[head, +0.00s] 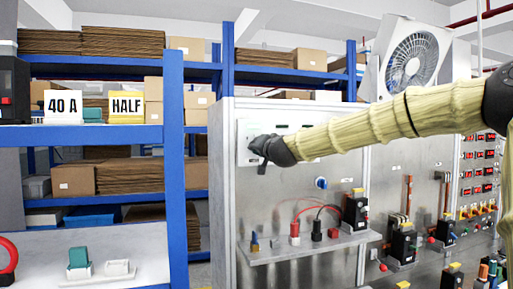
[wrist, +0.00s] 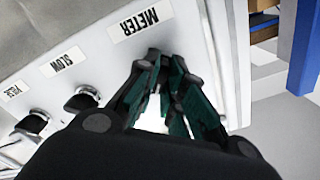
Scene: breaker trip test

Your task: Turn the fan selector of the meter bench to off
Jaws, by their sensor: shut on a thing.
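The meter bench is a grey metal cabinet (head: 300,185) with a white plate (head: 243,134) at its upper left. My gripper (head: 256,152) is at this plate. In the wrist view the plate appears upside down, with a METER label (wrist: 139,27) and a SLOW label (wrist: 61,60). My gripper (wrist: 160,95) is shut at the METER position, its green-padded fingers close together. The knob between them is hidden, so its pointer direction cannot be read. Black knobs show by SLOW (wrist: 82,103) and by the label farther left (wrist: 32,123). I cannot tell which knob is the fan selector.
A blue knob (head: 321,183) sits lower on the cabinet. Below it, a shelf (head: 300,249) carries red and black plugs with leads and a breaker (head: 356,210). A white fan (head: 411,60) stands behind my arm. Blue racks (head: 173,150) stand at left.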

